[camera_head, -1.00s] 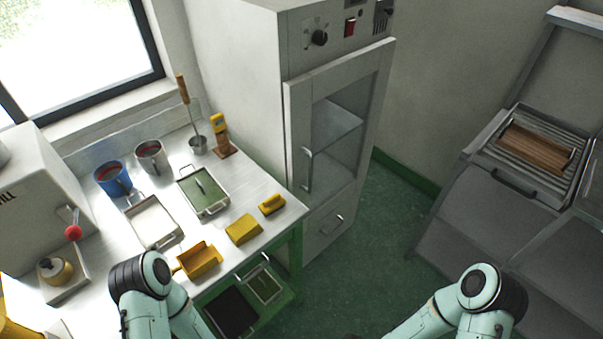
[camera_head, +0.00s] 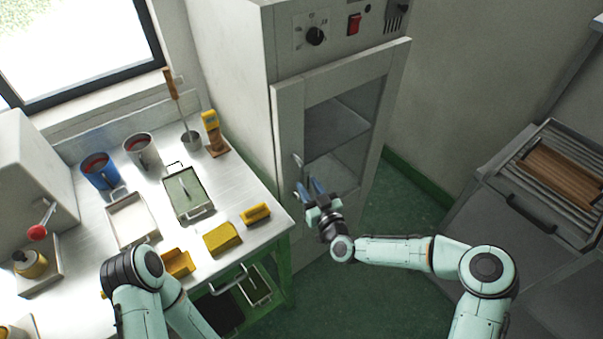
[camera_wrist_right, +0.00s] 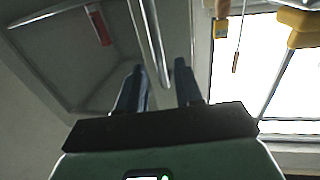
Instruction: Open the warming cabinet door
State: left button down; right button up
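The warming cabinet (camera_head: 225,90) is a tall grey-white unit with a glass-panelled door (camera_head: 289,125) that looks closed. Its upright metal door handle (camera_head: 297,168) is on the door's left side. My right gripper (camera_head: 311,188) is in front of the door, at the lower part of the handle. In the right wrist view, its two dark fingers (camera_wrist_right: 158,85) are apart, and the handle bar (camera_wrist_right: 148,40) runs down between them in the picture. I cannot tell whether they touch it. My left arm shows at lower left, but its gripper is out of view.
A worktable (camera_head: 236,180) with trays, pots and yellow wax pieces stands left of the cabinet. A grey bench-like unit (camera_head: 520,215) with a slatted wooden piece is at right. Green floor (camera_head: 395,200) is open between them.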

aim_at(303, 177)
jog(key=p+x, duration=0.1)
jog(key=x, duration=0.4)
jog(key=shift+w, duration=0.1)
grip_shut()
